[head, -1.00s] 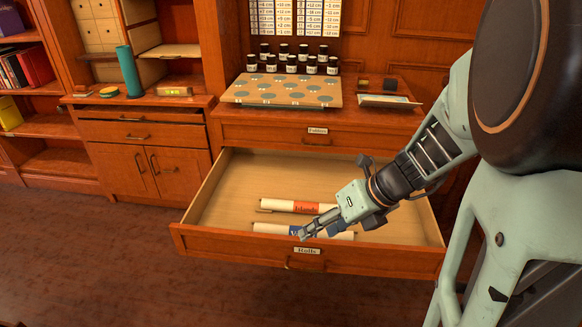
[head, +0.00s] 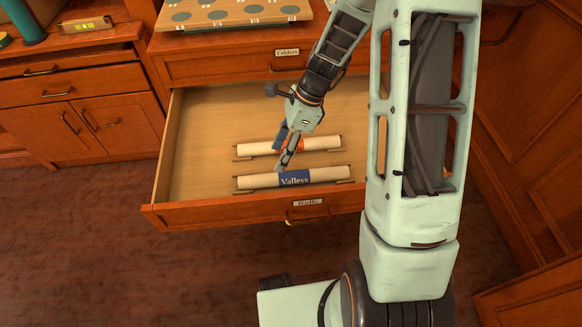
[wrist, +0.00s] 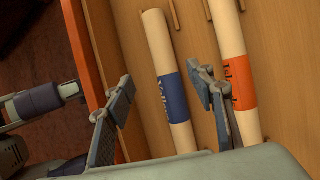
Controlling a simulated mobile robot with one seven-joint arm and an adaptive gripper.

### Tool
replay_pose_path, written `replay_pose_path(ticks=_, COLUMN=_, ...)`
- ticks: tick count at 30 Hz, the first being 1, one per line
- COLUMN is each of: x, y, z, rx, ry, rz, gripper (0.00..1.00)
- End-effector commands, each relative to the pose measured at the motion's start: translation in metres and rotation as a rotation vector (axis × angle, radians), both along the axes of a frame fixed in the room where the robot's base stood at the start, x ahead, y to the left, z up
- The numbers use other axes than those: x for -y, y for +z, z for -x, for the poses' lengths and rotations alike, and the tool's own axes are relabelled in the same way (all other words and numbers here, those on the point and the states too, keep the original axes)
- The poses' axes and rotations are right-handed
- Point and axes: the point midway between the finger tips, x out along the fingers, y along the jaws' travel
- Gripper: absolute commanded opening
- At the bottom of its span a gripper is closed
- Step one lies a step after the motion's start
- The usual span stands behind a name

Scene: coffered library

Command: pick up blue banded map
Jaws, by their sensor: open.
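The blue banded map (head: 322,178) is a cream roll with a blue band reading "Valleys". It lies in the open drawer (head: 205,160) near the drawer's front. In the wrist view the blue banded map (wrist: 158,42) lies between my two open fingers in the picture, its blue band beside the right finger. My gripper (head: 282,160) is open and empty, just above and behind the blue band in the head view. In the wrist view my gripper (wrist: 160,95) spreads on both sides of the roll. I cannot tell whether a finger touches it.
An orange banded map (head: 321,145) lies parallel, just behind the blue one; my gripper partly hides its band. It also shows in the wrist view (wrist: 225,35). The drawer front (head: 240,212) rises close to the blue map. The drawer's left part is bare.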

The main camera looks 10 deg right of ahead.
Motion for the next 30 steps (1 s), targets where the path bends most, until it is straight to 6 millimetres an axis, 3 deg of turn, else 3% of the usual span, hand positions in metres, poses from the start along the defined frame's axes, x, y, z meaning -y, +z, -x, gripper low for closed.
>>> replay_pose_path(ticks=9, x=-0.017, y=-0.043, z=0.004, rx=-0.002, ry=0.011, rz=-0.002, gripper=0.5)
replay_pose_path(ticks=17, x=-0.024, y=-0.058, z=0.005, rx=0.0, ry=0.01, rz=-0.002, gripper=0.5)
replay_pose_path(ticks=26, x=-0.039, y=-0.098, z=0.004, rx=-0.002, ry=0.01, rz=-0.002, gripper=0.5)
replay_pose_path(ticks=30, x=-0.041, y=-0.102, z=0.004, rx=0.001, ry=0.009, rz=-0.002, gripper=0.5)
